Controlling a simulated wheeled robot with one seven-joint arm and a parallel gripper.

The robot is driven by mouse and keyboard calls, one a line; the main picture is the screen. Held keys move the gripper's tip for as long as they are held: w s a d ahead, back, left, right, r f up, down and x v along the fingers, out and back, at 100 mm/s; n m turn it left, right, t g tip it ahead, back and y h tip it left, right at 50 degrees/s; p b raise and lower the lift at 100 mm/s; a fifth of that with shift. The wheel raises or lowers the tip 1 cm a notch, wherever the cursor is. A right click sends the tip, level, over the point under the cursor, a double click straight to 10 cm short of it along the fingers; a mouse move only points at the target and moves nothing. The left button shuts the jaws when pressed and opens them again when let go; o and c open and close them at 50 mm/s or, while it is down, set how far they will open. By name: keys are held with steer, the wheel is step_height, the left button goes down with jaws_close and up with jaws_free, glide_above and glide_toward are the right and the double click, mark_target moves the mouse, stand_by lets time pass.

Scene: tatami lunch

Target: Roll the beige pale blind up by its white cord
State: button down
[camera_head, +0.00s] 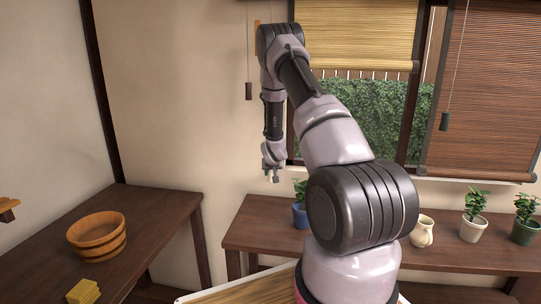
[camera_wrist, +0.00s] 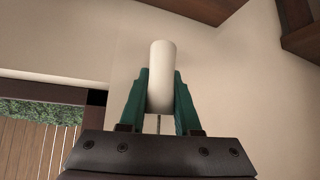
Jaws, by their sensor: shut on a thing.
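The beige pale blind (camera_head: 365,35) covers the upper part of the window, its bottom edge hanging level above the hedge. My gripper (camera_head: 272,178) points down in front of the wall, just left of the window. In the wrist view my gripper (camera_wrist: 160,103) has its teal fingers shut on a white cylindrical cord pull (camera_wrist: 162,75). A short piece of cord (camera_wrist: 158,124) shows between the fingers. The pull is not clear in the head view, and the cord above it is hidden behind my arm.
A darker brown blind (camera_head: 485,90) hangs lower at right. Dark pulls hang on cords at left (camera_head: 248,91) and right (camera_head: 444,121). A bench (camera_head: 385,253) below the window holds potted plants and a cream jug (camera_head: 422,231). A side table (camera_head: 150,225) carries a wooden tub (camera_head: 97,237).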

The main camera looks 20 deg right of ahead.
step_height(320, 180, down, 5)
steer(key=shift+s+f, duration=0.1)
steer(key=shift+f, duration=0.1)
stand_by(0.3)
steer(key=c, duration=0.6)
jaws_free()
steer(key=shift+f, duration=0.15)
steer(key=shift+r, duration=0.3)
steer(key=v, duration=1)
steer(key=shift+s+r, duration=0.15)
